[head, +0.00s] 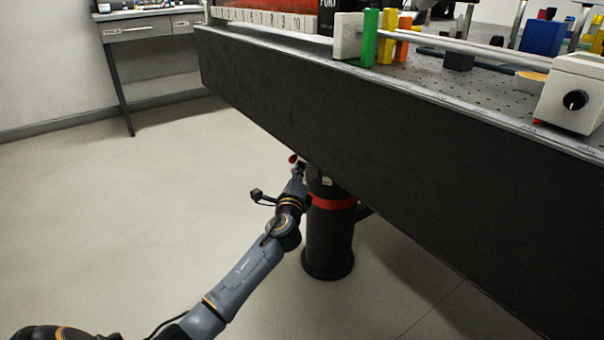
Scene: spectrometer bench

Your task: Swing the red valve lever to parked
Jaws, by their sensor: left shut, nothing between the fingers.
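A small red piece, likely the red valve lever (293,158), shows under the edge of the bench at the top of the black leg. Most of it is hidden, and I cannot tell its angle. My left gripper (298,170) is right by the red piece, below and beside it. It is small in the view and shut, with nothing between its fingers. I cannot tell whether it touches the lever. My right gripper is not in view.
The black leg (331,243) with a red band (335,202) stands next to my left gripper. The heavy dark bench side (430,190) overhangs it. Coloured blocks, a rail and a white box (572,95) stand on the bench top. The floor (150,220) at the left is clear.

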